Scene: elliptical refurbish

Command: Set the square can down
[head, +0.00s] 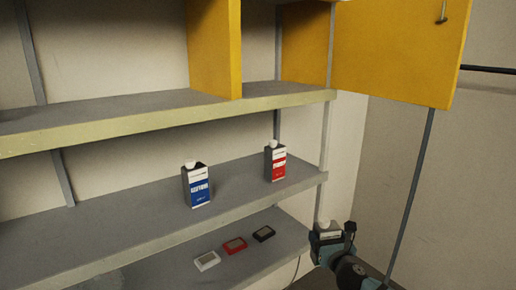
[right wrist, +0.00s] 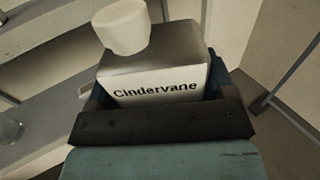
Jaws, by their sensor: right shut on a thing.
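My right gripper (head: 331,243) is at the lower right of the head view, in front of the shelving's right end. It is shut on a square can (head: 326,229) with a white cap. In the right wrist view the can (right wrist: 155,78) shows a grey top, a white label reading "Cindervane" and a white cap; its lower part is hidden by the gripper. A blue-labelled square can (head: 197,188) and a red-labelled square can (head: 275,163) stand upright, apart, on the middle shelf (head: 140,208). My left gripper is out of view.
The lower shelf (head: 170,268) holds a white (head: 207,261), a red (head: 235,245) and a black (head: 264,233) small flat device. The upper shelf (head: 130,112) has a yellow panel (head: 215,45). A yellow door (head: 400,50) stands open at upper right. The middle shelf has bare room around its cans.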

